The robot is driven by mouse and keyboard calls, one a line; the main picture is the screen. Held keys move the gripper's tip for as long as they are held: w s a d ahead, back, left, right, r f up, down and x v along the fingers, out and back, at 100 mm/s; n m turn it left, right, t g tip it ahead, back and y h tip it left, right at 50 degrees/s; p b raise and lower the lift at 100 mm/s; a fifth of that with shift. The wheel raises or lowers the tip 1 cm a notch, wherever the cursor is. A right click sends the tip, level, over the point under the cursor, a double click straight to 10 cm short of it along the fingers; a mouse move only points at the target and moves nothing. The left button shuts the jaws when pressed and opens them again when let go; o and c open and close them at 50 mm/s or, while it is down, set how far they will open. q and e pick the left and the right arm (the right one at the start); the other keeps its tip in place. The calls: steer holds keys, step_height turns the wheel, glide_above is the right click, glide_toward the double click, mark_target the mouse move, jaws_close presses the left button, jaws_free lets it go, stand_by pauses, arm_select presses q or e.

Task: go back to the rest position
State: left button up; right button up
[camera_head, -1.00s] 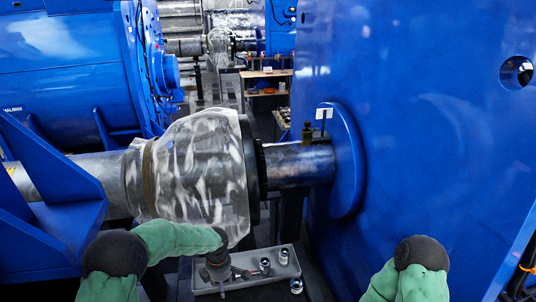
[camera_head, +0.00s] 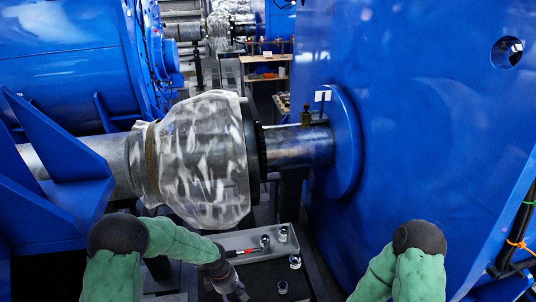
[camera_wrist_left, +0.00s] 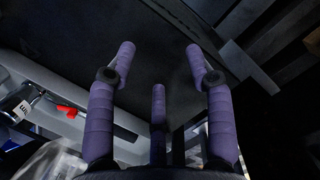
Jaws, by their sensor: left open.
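My left gripper (camera_head: 230,290) hangs at the bottom of the head view, just in front of the grey tray (camera_head: 272,253). In the left wrist view its purple fingers (camera_wrist_left: 160,60) are spread apart with nothing between them. My right arm shows at the lower right of the head view, bent downward; its gripper is out of frame.
Metal fittings (camera_head: 265,241) and a red-marked tool (camera_head: 240,252) lie in the tray; another fitting (camera_head: 282,287) is in front of it. A plastic-wrapped coupling (camera_head: 205,165) and shaft (camera_head: 297,146) lie behind, between large blue housings (camera_head: 420,130).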

arm_select(q)
steer(key=s+d+f+m+h, duration=0.1)
steer(key=s+f+m, duration=0.2)
steer(key=s+m, duration=0.3)
steer(key=s+d+f+m+h, duration=0.1)
steer(key=s+f+m, duration=0.3)
steer(key=s, duration=0.8)
steer(key=shift+s+d+f+m+t, duration=0.2)
steer(key=shift+s+m+t, duration=0.15)
steer(key=shift+m, duration=0.65)
